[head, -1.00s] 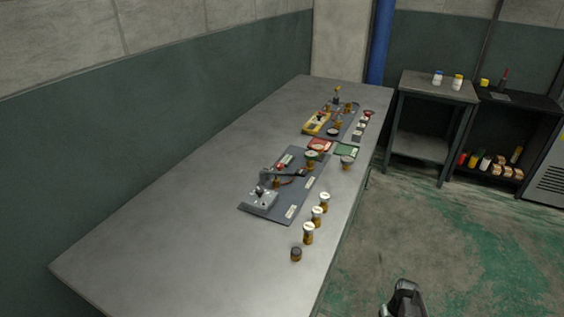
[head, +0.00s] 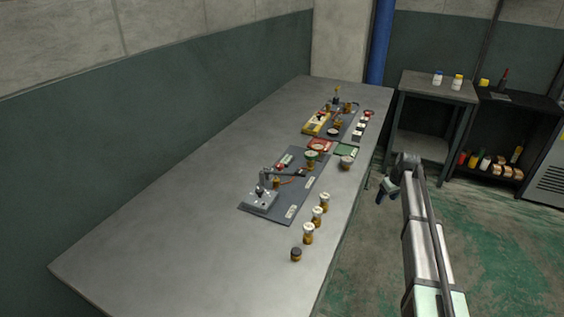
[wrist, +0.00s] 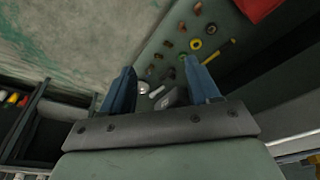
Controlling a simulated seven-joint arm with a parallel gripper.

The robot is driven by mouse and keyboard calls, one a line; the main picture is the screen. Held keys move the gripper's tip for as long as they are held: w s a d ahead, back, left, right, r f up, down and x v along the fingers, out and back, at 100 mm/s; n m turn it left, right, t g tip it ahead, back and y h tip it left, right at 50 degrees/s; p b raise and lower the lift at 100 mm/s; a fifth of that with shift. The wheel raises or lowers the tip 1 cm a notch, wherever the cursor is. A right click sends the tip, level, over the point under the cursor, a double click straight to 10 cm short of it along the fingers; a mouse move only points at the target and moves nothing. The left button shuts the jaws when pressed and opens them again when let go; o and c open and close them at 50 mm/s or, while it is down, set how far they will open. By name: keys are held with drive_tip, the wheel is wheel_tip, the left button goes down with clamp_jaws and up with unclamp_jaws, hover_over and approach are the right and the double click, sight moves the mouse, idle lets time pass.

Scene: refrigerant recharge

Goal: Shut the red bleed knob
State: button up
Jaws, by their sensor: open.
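I cannot single out the red bleed knob for sure. A small red round part (head: 369,113) shows at the right of the far grey panel (head: 346,130) in the head view. My gripper (head: 386,189) is off the table's right edge, over the floor, apart from both panels. In the wrist view, its two blue fingers (wrist: 160,70) are spread apart with nothing seen held between them. Small amber, green and yellow parts (wrist: 195,44) show beyond the fingers there.
A red tray (head: 320,145) and a green tray (head: 347,151) lie between the panels. Several capped amber vials (head: 308,233) stand along the table's right edge. The table (head: 160,215) is bare at the left and front. A side table (head: 432,87) stands behind my arm.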

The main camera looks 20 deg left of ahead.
drive_tip(key=w+a+r+n, duration=0.1)
drive_tip(key=w+a+r, duration=0.25)
drive_tip(key=r, duration=0.45)
wheel_tip(320, 180, up, 17)
drive_tip(key=n+g+y, duration=0.2)
drive_tip(key=n+g, duration=0.2)
drive_tip(key=n, duration=0.9)
hover_over(280, 165)
drive_tip(key=w+d, duration=0.2)
drive_tip(key=d, duration=0.3)
drive_tip(key=shift+m, duration=0.3)
drive_tip(key=x, duration=1.3)
drive_tip(key=shift+w+f, duration=0.15)
drive_tip(key=shift+w, duration=0.2)
drive_tip(key=c, duration=1)
